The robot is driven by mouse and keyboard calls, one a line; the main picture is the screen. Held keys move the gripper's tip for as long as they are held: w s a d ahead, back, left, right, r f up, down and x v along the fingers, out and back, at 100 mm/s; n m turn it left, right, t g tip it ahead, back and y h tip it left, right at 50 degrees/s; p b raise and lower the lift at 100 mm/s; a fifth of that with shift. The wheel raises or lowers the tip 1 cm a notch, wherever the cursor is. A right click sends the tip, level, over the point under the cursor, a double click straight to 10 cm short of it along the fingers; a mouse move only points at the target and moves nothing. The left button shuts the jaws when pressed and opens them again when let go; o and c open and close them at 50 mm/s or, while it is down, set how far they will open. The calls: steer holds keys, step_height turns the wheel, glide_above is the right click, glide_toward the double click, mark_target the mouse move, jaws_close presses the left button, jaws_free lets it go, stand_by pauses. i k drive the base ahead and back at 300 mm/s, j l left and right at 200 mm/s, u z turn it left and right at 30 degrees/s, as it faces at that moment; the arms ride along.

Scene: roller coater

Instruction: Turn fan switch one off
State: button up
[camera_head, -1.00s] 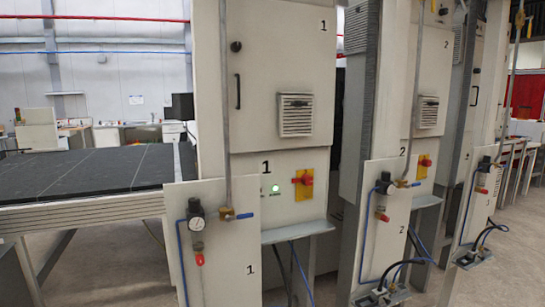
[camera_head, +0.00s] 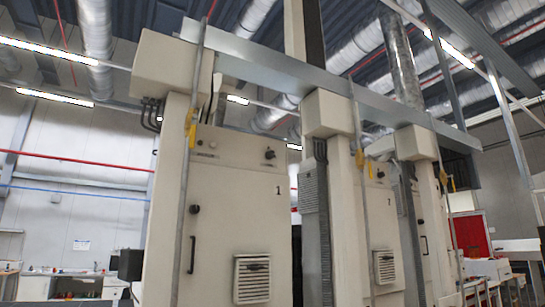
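The cabinet marked 1 (camera_head: 237,222) stands left of centre in the head view. A small black rotary knob (camera_head: 269,154) sits at its upper right, above the number 1; it may be fan switch one, but its label and setting are too small to read. A small panel with a dark label (camera_head: 203,154) is at the upper left of the same cabinet. A black round lock (camera_head: 195,209) and a black handle (camera_head: 191,254) are on its door. My gripper is not in view.
A vertical grey pipe with a yellow valve (camera_head: 191,128) runs up the cabinet's left edge. A second cabinet (camera_head: 380,232) and a third stand to the right. A metal beam (camera_head: 290,78) crosses above them. Ducts (camera_head: 262,101) hang overhead.

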mark_target(270, 154)
steer(key=i+l+u, duration=0.1)
steer(key=i, duration=0.4)
steer(key=i+l+u, duration=0.1)
steer(key=i, duration=0.35)
